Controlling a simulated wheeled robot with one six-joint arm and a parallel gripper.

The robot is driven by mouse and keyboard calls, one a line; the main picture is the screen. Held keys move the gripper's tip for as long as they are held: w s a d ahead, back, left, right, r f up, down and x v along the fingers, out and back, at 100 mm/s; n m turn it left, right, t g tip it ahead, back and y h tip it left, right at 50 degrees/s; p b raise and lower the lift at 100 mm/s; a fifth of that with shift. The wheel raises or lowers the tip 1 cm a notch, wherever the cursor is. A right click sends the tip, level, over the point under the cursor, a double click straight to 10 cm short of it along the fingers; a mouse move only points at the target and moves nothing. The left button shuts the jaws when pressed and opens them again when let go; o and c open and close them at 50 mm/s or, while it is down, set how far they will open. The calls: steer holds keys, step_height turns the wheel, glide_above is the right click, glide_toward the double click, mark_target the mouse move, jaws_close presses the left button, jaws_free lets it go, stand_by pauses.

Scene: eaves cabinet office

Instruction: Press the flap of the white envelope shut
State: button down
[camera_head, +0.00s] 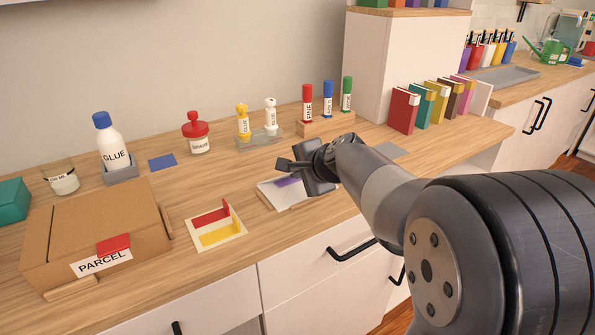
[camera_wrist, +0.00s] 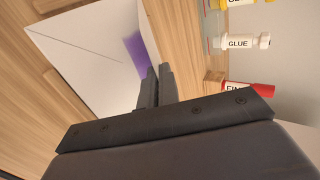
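The white envelope (camera_head: 272,194) lies on a wooden support near the counter's front edge, partly hidden by my gripper. A purple patch (camera_head: 288,182) shows on it. In the wrist view the envelope (camera_wrist: 85,48) fills the upper left, with a diagonal line across it and the purple patch (camera_wrist: 136,54) at its right side. My gripper (camera_head: 285,164) is over the envelope's far side. In the wrist view its fingers (camera_wrist: 156,85) are together with nothing visible between them, beside the purple patch. Whether they touch the envelope is unclear.
A yellow piece with a raised red flap (camera_head: 210,218) sits left of the envelope. A cardboard parcel (camera_head: 95,225) is farther left. Glue bottles (camera_head: 270,117) and a wooden block with coloured tubes (camera_head: 327,123) stand behind. Books (camera_head: 403,110) stand at right.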

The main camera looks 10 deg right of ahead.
steer(key=shift+f+b, duration=0.2)
steer(key=shift+b, duration=0.35)
steer(key=shift+f+t+b, duration=0.2)
steer(key=shift+t+b, duration=0.2)
steer(key=shift+b, duration=0.55)
steer(key=shift+s+f+b, duration=0.1)
steer(key=shift+b, duration=0.5)
steer(key=shift+s+t+b, duration=0.1)
steer(key=shift+t+b, duration=0.2)
steer(key=shift+b, duration=0.9)
steer(key=shift+r, duration=0.2)
steer(key=c, duration=2)
jaws_free()
steer(key=shift+o, duration=0.2)
steer(key=shift+d, duration=0.1)
steer(key=shift+s, duration=0.1)
